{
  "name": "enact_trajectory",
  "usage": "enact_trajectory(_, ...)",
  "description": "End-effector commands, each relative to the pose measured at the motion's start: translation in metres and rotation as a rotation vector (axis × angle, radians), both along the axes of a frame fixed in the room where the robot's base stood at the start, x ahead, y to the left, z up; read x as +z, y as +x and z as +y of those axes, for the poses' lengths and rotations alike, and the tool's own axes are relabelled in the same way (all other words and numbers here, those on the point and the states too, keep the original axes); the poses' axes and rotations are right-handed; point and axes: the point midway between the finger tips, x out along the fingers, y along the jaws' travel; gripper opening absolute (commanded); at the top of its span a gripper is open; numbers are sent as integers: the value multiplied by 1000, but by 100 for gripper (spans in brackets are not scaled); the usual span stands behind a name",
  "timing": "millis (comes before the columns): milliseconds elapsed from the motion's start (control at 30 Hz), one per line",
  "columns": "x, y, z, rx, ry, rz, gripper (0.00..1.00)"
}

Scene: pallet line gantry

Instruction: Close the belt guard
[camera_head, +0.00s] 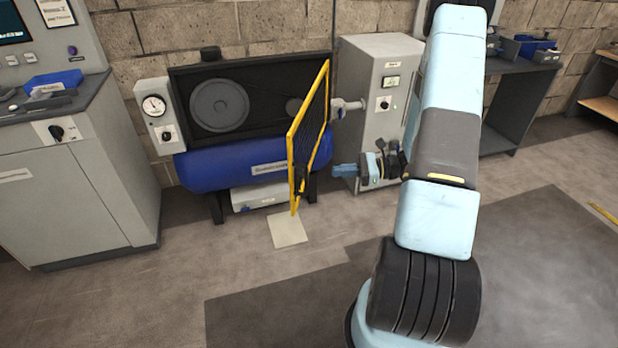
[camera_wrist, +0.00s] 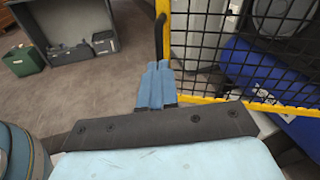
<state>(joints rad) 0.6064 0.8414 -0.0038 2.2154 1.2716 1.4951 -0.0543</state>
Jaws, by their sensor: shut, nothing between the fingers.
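The belt guard (camera_head: 310,128) is a yellow-framed black mesh panel. It stands swung open, out from the right side of the black housing (camera_head: 262,84) with the belt pulleys, above a blue compressor tank (camera_head: 232,166). My gripper (camera_head: 337,171) is shut and empty, just right of the guard's lower part. In the wrist view my shut blue fingers (camera_wrist: 157,72) are beside the guard's yellow edge and mesh (camera_wrist: 268,58), close to a dark handle (camera_wrist: 160,38). I cannot tell whether the fingers touch the guard.
A grey cabinet (camera_head: 366,62) stands right of the guard, with a pipe fitting (camera_head: 347,106) between them. A grey console (camera_head: 70,180) stands at the left. A pale floor plate (camera_head: 288,231) lies below the guard. The floor in front is clear.

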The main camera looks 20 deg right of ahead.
Motion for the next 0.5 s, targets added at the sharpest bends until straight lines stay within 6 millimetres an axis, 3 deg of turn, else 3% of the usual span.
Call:
enact_trajectory(33,-14,1,-7,-39,31,20,0)
enact_trajectory(200,-46,3,-23,-150,109,61,0)
enact_trajectory(500,-64,7,-28,-213,151,82,0)
